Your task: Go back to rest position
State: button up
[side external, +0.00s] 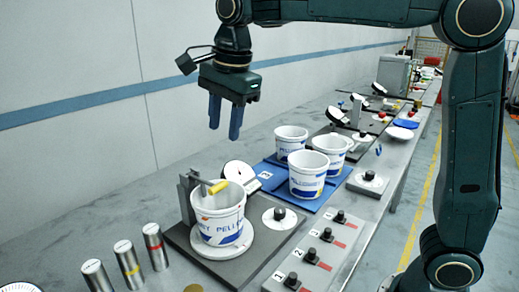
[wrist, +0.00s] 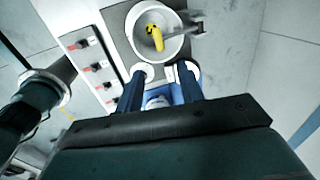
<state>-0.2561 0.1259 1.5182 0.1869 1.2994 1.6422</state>
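My gripper (side external: 225,118) hangs in the air above the bench, pointing down, with its two blue fingers apart and nothing between them in the side view. In the wrist view my gripper (wrist: 158,88) also shows spread fingers. Below it stands a white bucket (side external: 218,232) with blue print, on a round white plate of a dark base. The bucket (wrist: 172,48) and the yellow part (wrist: 155,38) also show in the wrist view. My gripper touches none of these.
Several white buckets (side external: 308,182) stand on a blue board (side external: 268,182) behind. Metal cylinders (side external: 128,262) stand at the front left. A numbered switch panel (side external: 312,262) lies at the front right. A wall (side external: 60,60) runs behind the bench. The air around my gripper is clear.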

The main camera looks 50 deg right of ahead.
jog(key=s+d+f+n+t, duration=0.1)
jog(key=s+d+f+n, duration=0.2)
jog(key=s+n, duration=0.3)
jog(key=s+d+f+n+t, duration=0.1)
jog(key=s+d+f+n, duration=0.1)
jog(key=s+n, duration=0.4)
jog(key=s+d+f+n+t, duration=0.1)
jog(key=s+d+f+n, duration=0.2)
jog(key=s, duration=0.9)
jog(key=n, duration=0.3)
jog(key=shift+d+f, duration=0.3)
jog(key=shift+d, duration=0.1)
